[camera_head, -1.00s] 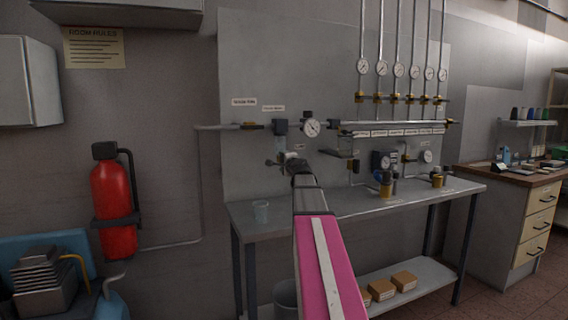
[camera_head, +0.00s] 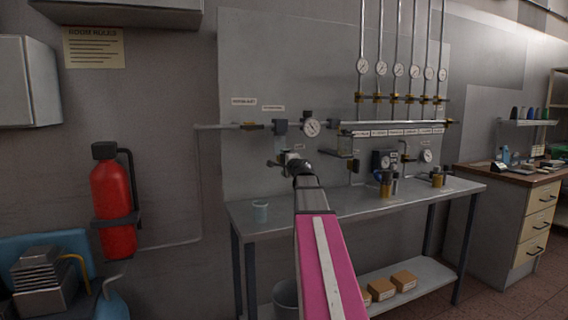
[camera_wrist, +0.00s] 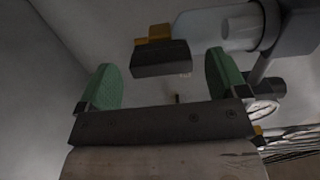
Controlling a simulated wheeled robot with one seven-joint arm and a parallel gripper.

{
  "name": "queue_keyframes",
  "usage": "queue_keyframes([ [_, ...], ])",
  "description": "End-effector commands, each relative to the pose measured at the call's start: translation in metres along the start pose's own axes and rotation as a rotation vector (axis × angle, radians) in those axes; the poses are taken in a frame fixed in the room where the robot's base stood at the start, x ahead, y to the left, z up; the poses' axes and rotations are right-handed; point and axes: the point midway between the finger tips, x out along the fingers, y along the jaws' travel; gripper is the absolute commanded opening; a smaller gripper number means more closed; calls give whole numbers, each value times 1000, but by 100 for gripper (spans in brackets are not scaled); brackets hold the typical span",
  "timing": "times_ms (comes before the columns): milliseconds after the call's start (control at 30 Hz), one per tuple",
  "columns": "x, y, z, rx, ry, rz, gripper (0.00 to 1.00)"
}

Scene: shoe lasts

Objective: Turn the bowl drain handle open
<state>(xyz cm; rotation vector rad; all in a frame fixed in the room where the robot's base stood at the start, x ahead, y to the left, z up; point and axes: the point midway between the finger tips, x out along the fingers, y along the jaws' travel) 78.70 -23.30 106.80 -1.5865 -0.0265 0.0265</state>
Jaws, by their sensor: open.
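In the head view, my gripper (camera_head: 281,162) is at the wall panel just below a dark filter unit (camera_head: 281,127) on the pipe. In the wrist view, my gripper (camera_wrist: 165,82) is open, with a green fingertip on each side and nothing held between them. A small dark stub (camera_wrist: 178,98) shows between the fingers near the gripper body; I cannot tell whether it is the bowl drain handle. Farther off, a dark lever with a brass part (camera_wrist: 160,58) sits on a grey pipe. In the head view, my wrist and gripper cover the area under the filter unit.
A round gauge (camera_head: 312,127) is right of the filter unit. A brass-and-dark valve (camera_head: 252,126) is on the pipe to its left. A cup (camera_head: 260,212) stands on the metal bench (camera_head: 335,207) below. A red cylinder (camera_head: 113,205) hangs at the left.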

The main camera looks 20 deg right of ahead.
Motion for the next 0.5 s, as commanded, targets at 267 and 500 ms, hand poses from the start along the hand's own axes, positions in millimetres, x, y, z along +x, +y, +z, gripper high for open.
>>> queue_keyframes([
  [267,-55,1,2,-1,0,0,92],
  [500,-88,1,1,-1,-1,1,92],
])
